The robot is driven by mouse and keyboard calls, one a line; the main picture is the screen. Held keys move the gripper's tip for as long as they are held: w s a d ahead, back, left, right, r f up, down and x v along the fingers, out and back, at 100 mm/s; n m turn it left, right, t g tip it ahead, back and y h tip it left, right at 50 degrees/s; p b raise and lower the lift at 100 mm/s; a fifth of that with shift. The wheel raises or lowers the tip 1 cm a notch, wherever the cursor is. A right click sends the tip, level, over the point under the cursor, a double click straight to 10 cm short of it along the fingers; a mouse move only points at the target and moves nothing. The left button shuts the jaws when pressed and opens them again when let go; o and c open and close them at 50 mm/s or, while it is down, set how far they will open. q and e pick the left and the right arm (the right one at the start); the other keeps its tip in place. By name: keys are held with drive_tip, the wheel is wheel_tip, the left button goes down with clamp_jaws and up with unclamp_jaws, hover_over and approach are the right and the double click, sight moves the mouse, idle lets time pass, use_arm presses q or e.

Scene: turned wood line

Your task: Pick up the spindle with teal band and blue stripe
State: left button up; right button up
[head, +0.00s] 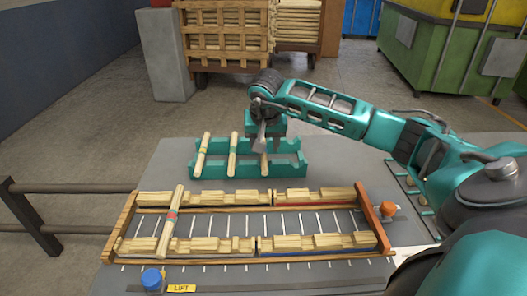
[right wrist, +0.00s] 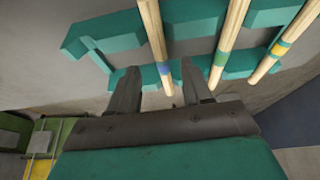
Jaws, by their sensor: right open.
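Three pale wooden spindles lie across a teal rack (head: 292,171). In the right wrist view the left spindle (right wrist: 152,25) has a blue-purple band, the middle spindle (right wrist: 233,30) a teal-green band, and the right spindle (right wrist: 290,38) a yellow and teal band. Finer stripes are too small to tell, so I cannot say which one has teal with a blue stripe. My right gripper (head: 260,146) is open at the right-hand spindle in the head view; in its wrist view (right wrist: 158,68) the blue-banded spindle shows between the fingertips. Contact cannot be told. My left gripper is out of view.
A wooden frame (head: 119,228) with notched rails stands in front of the rack, with one red-and-teal-banded spindle (head: 168,228) across its left part. A blue knob (head: 152,278) and an orange knob (head: 388,209) stand nearby. Crates (head: 225,35) stand behind.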

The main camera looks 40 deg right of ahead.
drive_tip(key=x, duration=0.3)
drive_tip(key=shift+w+f, duration=0.1)
drive_tip(key=shift+w, duration=0.1)
clamp_jaws()
